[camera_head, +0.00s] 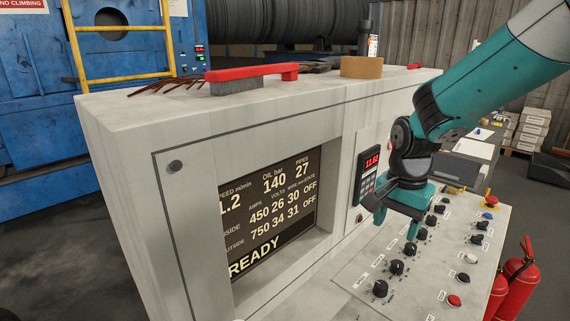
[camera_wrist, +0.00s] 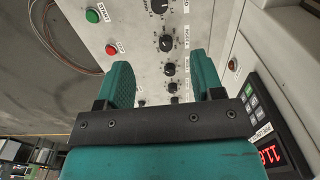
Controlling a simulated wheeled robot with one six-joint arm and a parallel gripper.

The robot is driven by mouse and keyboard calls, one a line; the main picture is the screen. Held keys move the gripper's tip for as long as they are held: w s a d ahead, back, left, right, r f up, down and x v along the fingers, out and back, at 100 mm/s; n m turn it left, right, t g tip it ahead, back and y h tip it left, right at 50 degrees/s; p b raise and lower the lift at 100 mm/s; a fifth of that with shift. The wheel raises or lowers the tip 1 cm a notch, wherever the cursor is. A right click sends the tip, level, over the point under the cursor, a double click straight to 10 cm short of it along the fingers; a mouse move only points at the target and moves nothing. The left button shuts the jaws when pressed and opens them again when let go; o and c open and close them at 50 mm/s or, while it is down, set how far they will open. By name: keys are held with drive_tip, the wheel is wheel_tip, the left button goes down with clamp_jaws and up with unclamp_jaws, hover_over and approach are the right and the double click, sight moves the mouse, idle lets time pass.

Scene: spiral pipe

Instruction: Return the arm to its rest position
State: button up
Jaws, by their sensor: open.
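My gripper (camera_head: 388,226) is teal with a dark wrist and hangs from the teal arm at the right of the head view, in front of the grey-white control console. Its fingers point down above the sloped panel (camera_head: 350,283) of knobs and buttons. In the wrist view my gripper (camera_wrist: 162,85) is open, with nothing between its two teal fingers. Black knobs (camera_wrist: 166,43) show beyond the fingertips. Whether a fingertip touches the panel, I cannot tell. A small keypad unit (camera_head: 370,174) with a red readout is mounted just left of the gripper; it also shows in the wrist view (camera_wrist: 268,140).
A screen (camera_head: 272,207) reading READY is recessed in the console (camera_head: 120,160). A red-handled tool (camera_head: 250,73) and a tape roll (camera_head: 362,67) lie on top. Red fire extinguishers (camera_head: 519,275) stand at the lower right. A blue machine (camera_head: 40,100) with a yellow ladder stands behind.

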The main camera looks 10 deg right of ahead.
drive_tip(key=s+a+r+n+y, duration=0.2)
drive_tip(key=s+a+r+n, duration=0.1)
drive_tip(key=s+a+n, duration=0.5)
drive_tip(key=s+a+r+n+y, duration=0.2)
drive_tip(key=s+a+r+n, duration=0.2)
drive_tip(key=s+a+n, duration=0.4)
drive_tip(key=s+n, duration=0.2)
drive_tip(key=s, duration=0.1)
drive_tip(key=shift+s+a+r, duration=0.25)
drive_tip(key=shift+s+r, duration=0.05)
drive_tip(key=shift+s, duration=0.1)
drive_tip(key=shift+d, duration=0.15)
